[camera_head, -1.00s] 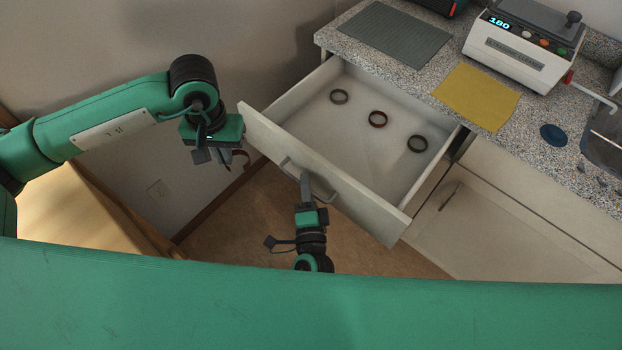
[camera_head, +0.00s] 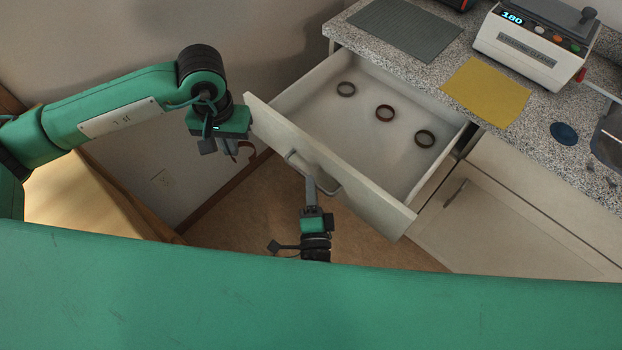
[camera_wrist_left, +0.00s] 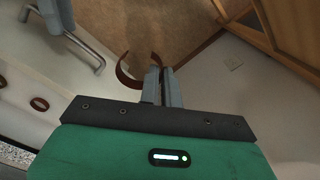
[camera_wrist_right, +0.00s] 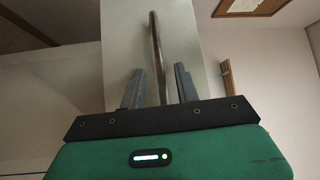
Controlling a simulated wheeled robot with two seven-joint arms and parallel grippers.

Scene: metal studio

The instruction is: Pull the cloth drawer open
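A pale drawer (camera_head: 300,142) stands pulled well out of the counter unit, with several rings' worth of space around three rings inside it. Its metal bar handle (camera_head: 327,189) is on the drawer front. My right gripper (camera_head: 311,190) is at the handle. In the right wrist view, the fingers (camera_wrist_right: 160,88) are apart and the handle bar (camera_wrist_right: 154,45) shows between and beyond them. I cannot tell whether they touch it. My left gripper (camera_head: 230,147) is left of the drawer, fingers close together on a brown ring (camera_wrist_left: 124,72); the handle also shows in that wrist view (camera_wrist_left: 85,45).
The drawer holds a dark ring (camera_head: 346,89), a reddish-brown ring (camera_head: 384,113) and a greenish ring (camera_head: 424,138). The speckled counter (camera_head: 350,40) bears a grey mat (camera_head: 405,28), a yellow cloth (camera_head: 486,90) and a white machine (camera_head: 530,45). A closed cabinet door (camera_head: 490,225) is at the right.

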